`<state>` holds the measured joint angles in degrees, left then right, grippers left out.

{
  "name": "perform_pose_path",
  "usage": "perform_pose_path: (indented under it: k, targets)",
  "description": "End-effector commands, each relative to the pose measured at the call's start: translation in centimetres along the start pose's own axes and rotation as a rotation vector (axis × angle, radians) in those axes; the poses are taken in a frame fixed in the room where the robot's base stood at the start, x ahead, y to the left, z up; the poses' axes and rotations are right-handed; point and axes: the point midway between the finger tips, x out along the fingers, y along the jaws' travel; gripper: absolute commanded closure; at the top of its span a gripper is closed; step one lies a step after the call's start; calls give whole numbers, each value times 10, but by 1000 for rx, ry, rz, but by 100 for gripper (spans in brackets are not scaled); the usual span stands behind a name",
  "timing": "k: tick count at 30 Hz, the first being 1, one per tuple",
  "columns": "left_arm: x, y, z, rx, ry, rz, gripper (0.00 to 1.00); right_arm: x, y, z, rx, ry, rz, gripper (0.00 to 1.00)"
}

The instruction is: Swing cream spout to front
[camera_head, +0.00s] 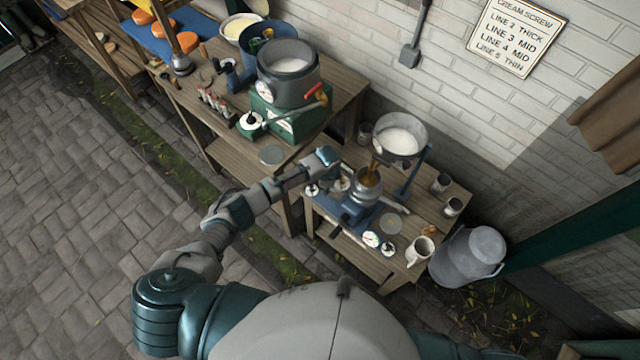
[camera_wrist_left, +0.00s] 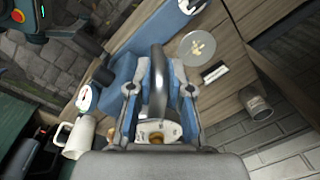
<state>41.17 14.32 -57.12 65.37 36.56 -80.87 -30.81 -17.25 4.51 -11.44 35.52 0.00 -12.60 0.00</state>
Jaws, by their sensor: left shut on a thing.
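The cream separator (camera_head: 366,190) stands on the lower wooden bench, a rounded metal body on a blue base. My left gripper (camera_head: 338,172) reaches it from its left side. In the left wrist view, a curved grey metal spout (camera_wrist_left: 158,88) runs between the blue fingers of the same gripper (camera_wrist_left: 159,100). The gripper is shut on this spout. In the head view the spout is hard to make out beside the gripper. My right gripper is in neither view.
A wide bowl of white liquid (camera_head: 401,136) sits above the separator. Pale mugs (camera_head: 420,250) and dial gauges (camera_head: 372,239) stand at the bench's front. A milk can (camera_head: 468,257) stands on the right floor. A higher bench with a large pot (camera_head: 288,72) is at the back left.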

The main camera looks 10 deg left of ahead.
Motion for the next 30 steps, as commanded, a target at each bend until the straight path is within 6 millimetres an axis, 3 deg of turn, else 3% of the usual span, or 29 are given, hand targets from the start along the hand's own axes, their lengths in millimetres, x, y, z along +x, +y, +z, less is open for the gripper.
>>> perform_pose_path:
  k: [1, 8, 9, 12, 23, 30]
  targets:
    - [-5, 1, -11, 6, 24, -3, 100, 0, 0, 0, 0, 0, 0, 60]
    - [-5, 1, -11, 6, 25, -3, 100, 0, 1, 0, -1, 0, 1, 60]
    - [-5, 1, -11, 6, 25, -3, 78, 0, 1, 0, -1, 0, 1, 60]
    - [-5, 1, -11, 6, 23, -2, 55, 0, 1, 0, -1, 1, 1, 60]
    - [-5, 0, -2, 3, 15, 0, 55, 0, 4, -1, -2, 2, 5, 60]
    - [-48, -1, -4, 5, 18, -3, 55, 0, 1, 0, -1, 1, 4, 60]
